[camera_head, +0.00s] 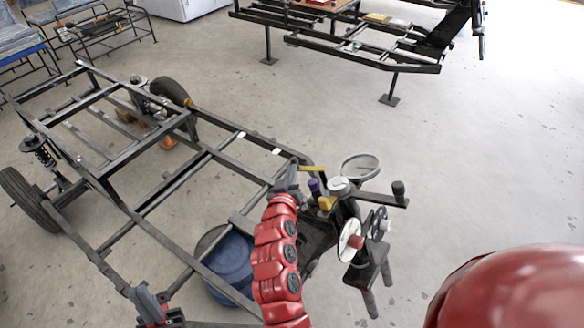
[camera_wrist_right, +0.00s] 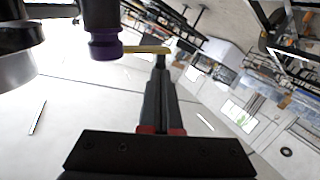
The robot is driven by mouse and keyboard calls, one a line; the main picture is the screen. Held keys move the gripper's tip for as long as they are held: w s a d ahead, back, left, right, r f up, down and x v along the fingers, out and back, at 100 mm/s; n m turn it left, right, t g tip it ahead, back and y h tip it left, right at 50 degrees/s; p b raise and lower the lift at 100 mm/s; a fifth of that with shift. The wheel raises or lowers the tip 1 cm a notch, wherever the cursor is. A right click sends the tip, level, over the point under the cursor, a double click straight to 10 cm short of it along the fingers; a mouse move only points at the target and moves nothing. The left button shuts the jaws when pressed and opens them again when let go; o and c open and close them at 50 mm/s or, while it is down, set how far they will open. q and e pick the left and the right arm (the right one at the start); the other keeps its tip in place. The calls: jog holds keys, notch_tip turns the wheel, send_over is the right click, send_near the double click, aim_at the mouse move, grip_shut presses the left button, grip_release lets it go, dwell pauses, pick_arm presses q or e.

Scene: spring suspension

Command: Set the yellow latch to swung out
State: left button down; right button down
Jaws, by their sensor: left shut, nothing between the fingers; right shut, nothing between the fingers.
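The yellow latch (camera_head: 312,168) is a thin bar near the purple-ringed post (camera_head: 314,185) at the frame's near end. In the right wrist view the latch (camera_wrist_right: 147,49) sticks out sideways from beside the purple ring (camera_wrist_right: 104,48) towards my fingertips. My right gripper (camera_head: 292,163) is shut and empty, just left of the latch. In the right wrist view its fingertips (camera_wrist_right: 161,62) overlap the bar's free end; I cannot tell whether they touch. My left gripper (camera_head: 143,294) is shut and empty at the lower left, over the frame, away from the latch.
A yellow block (camera_head: 327,203), a round dial (camera_head: 339,185), a ring (camera_head: 360,167) and a white disc (camera_head: 350,241) crowd the area right of the latch. A blue drum (camera_head: 222,268) stands below the frame.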

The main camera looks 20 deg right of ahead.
jog(key=shift+w+d+f, duration=0.1)
jog(key=shift+w+d, duration=0.05)
jog(key=shift+w, duration=0.2)
jog(key=h+b, duration=0.1)
jog(key=b, duration=0.3)
jog(key=w+m+h+b, duration=0.1)
jog(key=b, duration=0.3)
jog(key=m+g+h+b, duration=0.1)
jog(key=b, duration=0.3)
jog(key=shift+w+d+f, duration=0.15)
jog(key=shift+w+d, duration=0.1)
